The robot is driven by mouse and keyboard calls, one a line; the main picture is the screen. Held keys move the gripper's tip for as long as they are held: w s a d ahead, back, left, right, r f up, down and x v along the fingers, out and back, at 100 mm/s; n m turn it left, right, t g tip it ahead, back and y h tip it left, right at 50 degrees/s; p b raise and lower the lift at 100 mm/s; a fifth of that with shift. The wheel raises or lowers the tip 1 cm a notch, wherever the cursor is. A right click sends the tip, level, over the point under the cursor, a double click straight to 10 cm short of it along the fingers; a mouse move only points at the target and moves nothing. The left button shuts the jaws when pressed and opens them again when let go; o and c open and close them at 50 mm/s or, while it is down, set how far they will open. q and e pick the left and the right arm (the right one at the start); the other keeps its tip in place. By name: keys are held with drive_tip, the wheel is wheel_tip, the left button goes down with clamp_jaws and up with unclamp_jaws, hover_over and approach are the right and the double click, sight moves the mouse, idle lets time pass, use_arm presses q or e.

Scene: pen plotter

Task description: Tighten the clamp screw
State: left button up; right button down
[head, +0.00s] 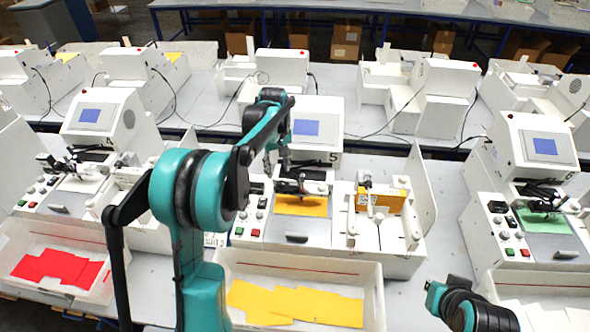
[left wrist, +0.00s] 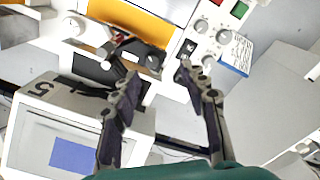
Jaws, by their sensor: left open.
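The plotter marked 5 (head: 318,122) stands in the middle of the head view, with a blue screen and yellow paper (head: 300,206) under its black pen holder (head: 292,187). The holder shows in the left wrist view as a black part (left wrist: 150,58). I cannot make out the clamp screw itself for sure. My left gripper (head: 285,165) points down just above and behind the holder. In the left wrist view my left gripper (left wrist: 147,64) is open and empty, its fingertips spread on either side of the holder's right part. My right gripper is not in view.
Plotters with red and green sheets stand left (head: 103,110) and right (head: 530,150). A white tray of yellow sheets (head: 372,285) is in front. An orange box (head: 385,200) sits in the unit right of the paper. Cables run behind on the table.

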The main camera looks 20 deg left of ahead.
sight(282, 182)
use_arm(q)
drive_tip(key=shift+w+d+f, duration=0.1)
drive_tip(key=shift+w+f, duration=0.1)
drive_tip(key=shift+w, duration=0.4)
drive_tip(key=shift+w+f, duration=0.15)
drive_tip(key=shift+w, duration=0.4)
wheel_tip(282, 182, down, 8)
drive_tip(key=shift+s+r, duration=0.15)
drive_tip(key=shift+r, duration=0.1)
clamp_jaws()
